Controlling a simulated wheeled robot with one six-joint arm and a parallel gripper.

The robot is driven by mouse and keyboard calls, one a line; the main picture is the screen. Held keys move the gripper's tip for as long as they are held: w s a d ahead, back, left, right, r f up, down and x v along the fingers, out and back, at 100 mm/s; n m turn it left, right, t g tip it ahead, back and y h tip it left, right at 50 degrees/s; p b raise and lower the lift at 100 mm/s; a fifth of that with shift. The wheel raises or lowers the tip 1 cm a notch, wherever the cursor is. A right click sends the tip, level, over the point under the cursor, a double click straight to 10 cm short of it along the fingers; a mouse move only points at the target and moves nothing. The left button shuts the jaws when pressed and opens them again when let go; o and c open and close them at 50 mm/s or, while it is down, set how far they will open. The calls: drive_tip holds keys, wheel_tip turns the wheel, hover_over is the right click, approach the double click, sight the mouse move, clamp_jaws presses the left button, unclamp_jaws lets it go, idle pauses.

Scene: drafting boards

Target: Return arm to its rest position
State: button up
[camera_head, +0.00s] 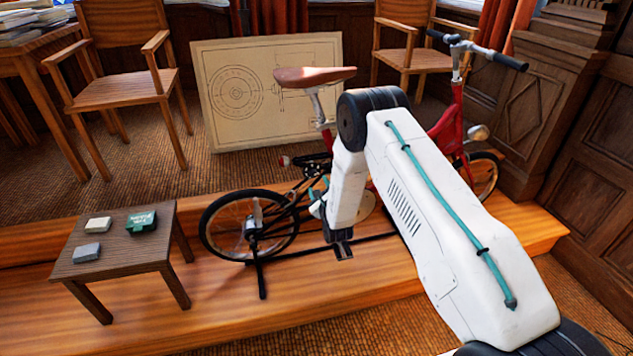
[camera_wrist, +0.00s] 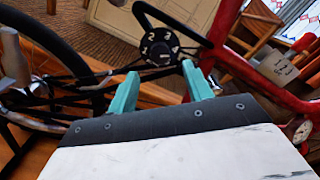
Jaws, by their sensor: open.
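My gripper shows in the wrist view (camera_wrist: 162,82) as two teal fingers, spread apart with nothing between them. In the head view my white arm reaches up from the lower right, bends at a dark joint and drops to the bicycle, where the gripper (camera_head: 319,188) is partly hidden by the arm. A round black dial with white numbers (camera_wrist: 158,47) sits on the bicycle just beyond the fingertips. I cannot tell whether the fingers touch anything. The red bicycle (camera_head: 445,128) stands upright on a black stand, its middle partly covered by my arm.
A small wooden table (camera_head: 110,250) with a green box (camera_head: 142,221) and two small blocks stands at left. A drawing board (camera_head: 215,125) leans behind the bicycle. Wooden chairs (camera_head: 122,88) stand at the back. A wooden platform (camera_head: 215,300) lies beneath. Panelled wood (camera_head: 535,110) closes the right.

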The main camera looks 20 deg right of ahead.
drive_tip(key=shift+s, duration=0.8)
